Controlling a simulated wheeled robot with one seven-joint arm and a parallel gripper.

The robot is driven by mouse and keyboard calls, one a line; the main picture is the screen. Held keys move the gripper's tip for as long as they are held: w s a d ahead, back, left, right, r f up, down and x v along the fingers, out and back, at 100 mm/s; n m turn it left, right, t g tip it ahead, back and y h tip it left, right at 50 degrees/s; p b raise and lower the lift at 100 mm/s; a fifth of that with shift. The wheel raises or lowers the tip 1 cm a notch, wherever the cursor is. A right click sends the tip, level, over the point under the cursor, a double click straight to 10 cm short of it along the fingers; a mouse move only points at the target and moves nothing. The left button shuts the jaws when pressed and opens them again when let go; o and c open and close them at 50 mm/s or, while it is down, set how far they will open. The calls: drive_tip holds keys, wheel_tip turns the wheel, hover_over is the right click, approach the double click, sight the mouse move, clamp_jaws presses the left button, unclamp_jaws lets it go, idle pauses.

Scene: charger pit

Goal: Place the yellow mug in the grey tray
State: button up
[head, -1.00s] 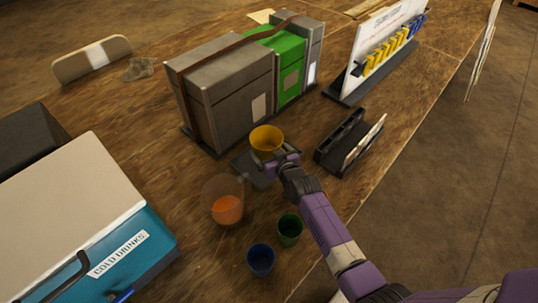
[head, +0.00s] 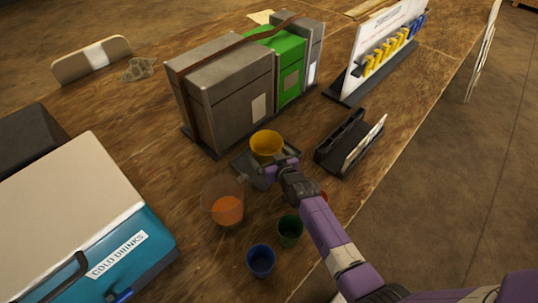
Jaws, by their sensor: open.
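The yellow mug (head: 266,147) appears upright, its open top facing up, over the back part of the grey tray (head: 243,171). It looks seated in the tray, though its base is partly hidden. My gripper (head: 272,173) is at the mug's near side, low over the tray, with its jaws open. The gripper covers part of the tray and the mug's lower front. I cannot tell whether a finger still touches the mug.
A translucent jug with orange liquid (head: 228,209) stands close left of my gripper. Blue (head: 261,261) and green (head: 290,231) cups stand nearer. A red thing (head: 323,197) is mostly behind my arm. Grey and green boxes (head: 232,95) stand behind; a black holder (head: 350,145) is right.

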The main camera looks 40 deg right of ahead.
drive_tip(key=p+v, duration=0.1)
drive_tip(key=v, duration=0.6)
drive_tip(key=shift+s+a, duration=0.1)
drive_tip(key=shift+s, duration=0.15)
drive_tip(key=shift+r, duration=0.1)
drive_tip(key=shift+w, duration=0.1)
